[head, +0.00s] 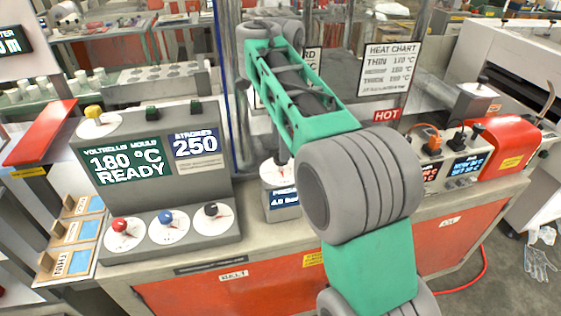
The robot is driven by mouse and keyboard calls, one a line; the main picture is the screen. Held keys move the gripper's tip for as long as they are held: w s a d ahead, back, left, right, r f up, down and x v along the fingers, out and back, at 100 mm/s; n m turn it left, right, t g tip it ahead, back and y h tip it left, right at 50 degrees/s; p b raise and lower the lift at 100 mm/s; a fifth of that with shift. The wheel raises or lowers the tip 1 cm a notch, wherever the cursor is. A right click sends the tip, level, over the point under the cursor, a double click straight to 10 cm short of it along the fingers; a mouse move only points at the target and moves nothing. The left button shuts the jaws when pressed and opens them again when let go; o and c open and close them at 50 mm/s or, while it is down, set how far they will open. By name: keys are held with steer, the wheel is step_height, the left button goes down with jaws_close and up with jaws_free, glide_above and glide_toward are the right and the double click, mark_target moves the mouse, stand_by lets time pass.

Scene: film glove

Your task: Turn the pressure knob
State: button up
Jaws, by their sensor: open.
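The pressure unit (283,201) is a small box with a blue display that reads about 4.0 bar, partly cut off by my arm. On its top is a white dial with a red mark, the pressure knob (276,174). My green and grey arm reaches over the bench and covers the right side of the unit. A narrow dark part just above the dial looks like the tip of my gripper (282,152); the rest of it is hidden behind my forearm. I cannot tell whether it touches the knob.
A grey console (160,150) at left shows 180 °C READY and 250 strokes, with red, blue, black and yellow knobs. Clear panels and posts stand behind the unit.

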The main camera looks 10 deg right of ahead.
step_height(320, 180, down, 3)
steer(key=shift+f+b, duration=0.1)
steer(key=shift+b, duration=0.75)
jaws_close()
